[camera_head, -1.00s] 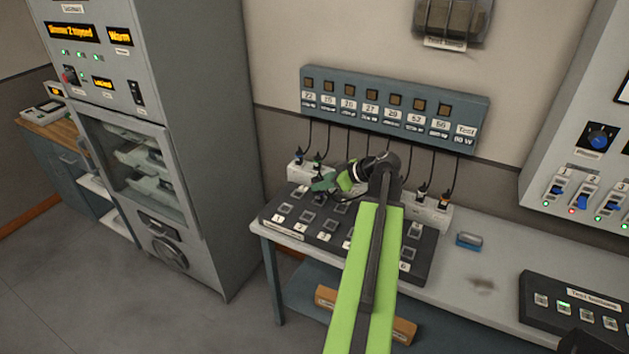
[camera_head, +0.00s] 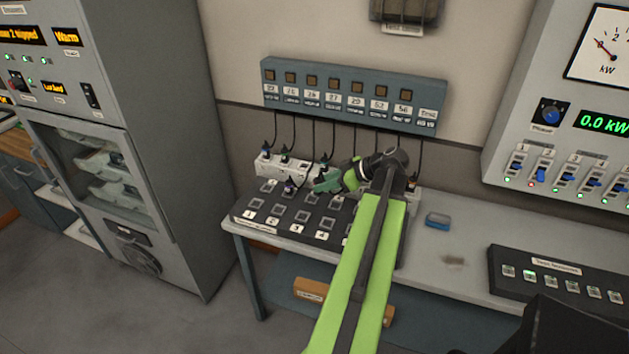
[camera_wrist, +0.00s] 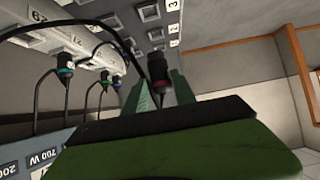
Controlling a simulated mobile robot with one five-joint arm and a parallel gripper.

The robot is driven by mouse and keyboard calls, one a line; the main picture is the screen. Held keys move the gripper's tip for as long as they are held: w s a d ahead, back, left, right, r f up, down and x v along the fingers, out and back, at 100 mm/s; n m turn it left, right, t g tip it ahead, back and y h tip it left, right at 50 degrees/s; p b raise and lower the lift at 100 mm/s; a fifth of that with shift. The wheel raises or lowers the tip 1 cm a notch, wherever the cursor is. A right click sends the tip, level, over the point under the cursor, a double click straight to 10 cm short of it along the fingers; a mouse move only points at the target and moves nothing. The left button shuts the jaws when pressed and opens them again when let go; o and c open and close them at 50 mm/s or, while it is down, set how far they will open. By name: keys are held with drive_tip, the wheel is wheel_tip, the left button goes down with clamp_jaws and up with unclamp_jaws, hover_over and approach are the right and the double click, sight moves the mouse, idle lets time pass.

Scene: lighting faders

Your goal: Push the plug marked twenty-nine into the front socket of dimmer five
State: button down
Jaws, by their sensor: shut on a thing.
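My gripper (camera_head: 318,187) is over the rear part of the black dimmer board (camera_head: 240,218). In the wrist view its green fingers (camera_wrist: 160,90) are shut on a dark plug (camera_wrist: 157,68) with a dull red band and a black cable. The plug's number cannot be read. It appears held above the board, apart from the sockets. The board has two rows of square sockets, with 1 to 4 readable along its front edge. The front socket of dimmer five is hidden behind my arm in the head view.
A blue-grey strip (camera_head: 345,112) with numbered labels, 29 among them, hangs on the wall with cables down to plugs in a white holder (camera_head: 268,168). Another dark plug (camera_head: 290,186) stands by the board's rear sockets.

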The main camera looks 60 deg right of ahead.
drive_tip(key=s+d, duration=0.3)
drive_tip(key=s, duration=0.9)
drive_tip(key=shift+s, duration=0.2)
wheel_tip(320, 180, down, 9)
drive_tip(key=b, duration=0.9)
idle(0.4)
idle(0.3)
drive_tip(key=shift+f+b, duration=1.1)
drive_tip(key=shift+f+b, duration=1)
drive_tip(key=shift+b, duration=0.05)
idle(1.4)
drive_tip(key=c, duration=0.9)
unclamp_jaws()
drive_tip(key=shift+c, duration=0.2)
